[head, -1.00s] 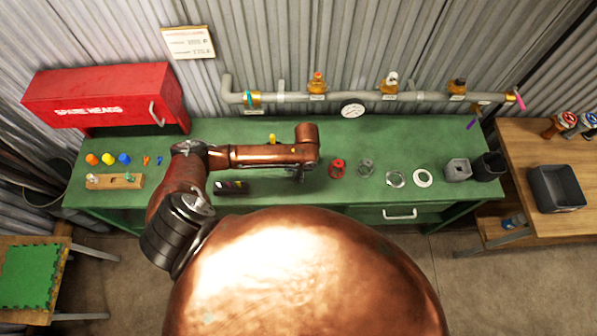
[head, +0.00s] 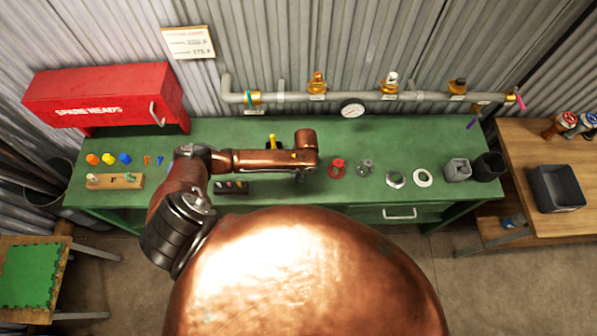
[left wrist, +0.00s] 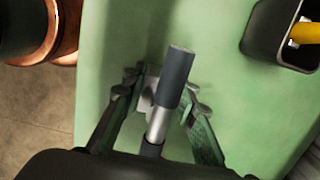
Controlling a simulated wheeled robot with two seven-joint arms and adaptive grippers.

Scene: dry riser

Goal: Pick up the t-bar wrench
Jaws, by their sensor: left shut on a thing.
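The t-bar wrench (left wrist: 176,80) shows in the left wrist view as a rod with a dark grey end and a silver length below it. My left gripper (left wrist: 160,88) is shut on it, with one finger on each side. The lower part of the wrench is hidden by my gripper body. In the head view my left gripper (head: 299,174) is small, over the green bench under the bent copper arm, and the wrench cannot be made out there. My right gripper is not in view.
A dark square holder (left wrist: 257,42) with a yellow handle (left wrist: 305,33) stands near my left gripper. On the green bench (head: 350,196) are a dark rack (head: 230,188), a red fitting (head: 337,168), rings (head: 422,178) and grey blocks (head: 457,170). Pipework (head: 300,97) runs behind.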

